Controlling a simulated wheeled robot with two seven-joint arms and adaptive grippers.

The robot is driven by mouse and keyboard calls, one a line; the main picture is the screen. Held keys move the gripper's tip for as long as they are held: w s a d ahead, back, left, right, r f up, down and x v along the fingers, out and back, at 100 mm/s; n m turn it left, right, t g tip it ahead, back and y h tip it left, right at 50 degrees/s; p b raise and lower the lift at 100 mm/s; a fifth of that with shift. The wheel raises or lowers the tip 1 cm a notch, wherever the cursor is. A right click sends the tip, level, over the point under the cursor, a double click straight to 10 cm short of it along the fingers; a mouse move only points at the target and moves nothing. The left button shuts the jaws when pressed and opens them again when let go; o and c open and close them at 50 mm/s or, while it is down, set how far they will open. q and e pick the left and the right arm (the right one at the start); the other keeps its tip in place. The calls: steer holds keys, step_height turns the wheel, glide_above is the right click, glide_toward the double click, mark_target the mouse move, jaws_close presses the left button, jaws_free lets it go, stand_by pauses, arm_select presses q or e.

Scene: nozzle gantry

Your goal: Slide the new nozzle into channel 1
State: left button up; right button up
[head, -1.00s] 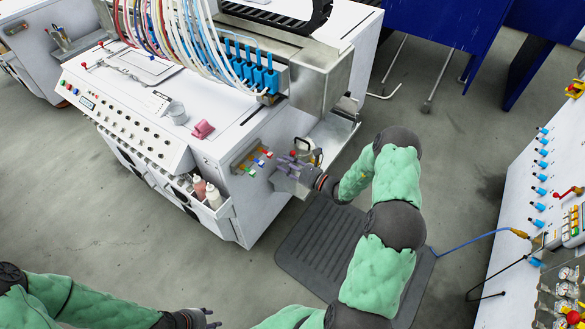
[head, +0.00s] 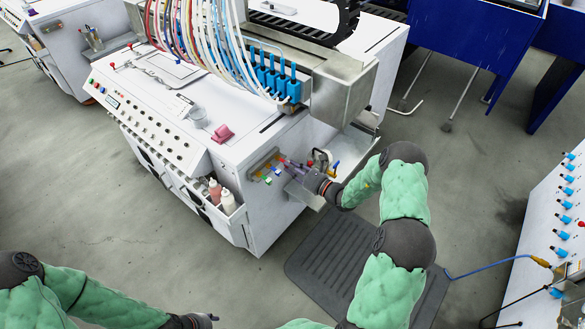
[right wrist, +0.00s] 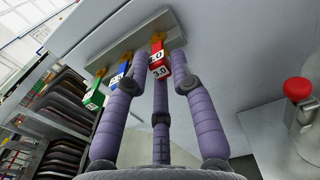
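A small rack (head: 262,163) on the end face of the white machine holds coloured tagged pieces, likely the nozzles. In the right wrist view, green (right wrist: 93,97), blue (right wrist: 117,78) and red (right wrist: 159,66) tags hang from the rack (right wrist: 138,46); the red one reads 3.0. My right gripper (right wrist: 158,62) has its purple fingers spread around the red-tagged piece, with gaps showing beside it. In the head view the right gripper (head: 290,166) is at the rack. A row of blue valve bodies (head: 277,80) with tubes sits above; channel 1 cannot be told. My left gripper (head: 205,319) is mostly cut off below.
A metal tray (head: 350,150) with a handled item stands right of the rack. Bottles (head: 222,197) sit in a side bin below left. A pink block (head: 222,133) and a cup (head: 197,118) lie on top. A red knob (right wrist: 297,89) is near in the wrist view.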

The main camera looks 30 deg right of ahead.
jaws_close()
steer(key=shift+r, duration=0.25)
steer(key=shift+s+d, duration=0.1)
steer(key=p+v, duration=0.2)
steer(key=v, duration=0.4)
stand_by(1.6)
steer(key=shift+s, duration=0.1)
stand_by(1.3)
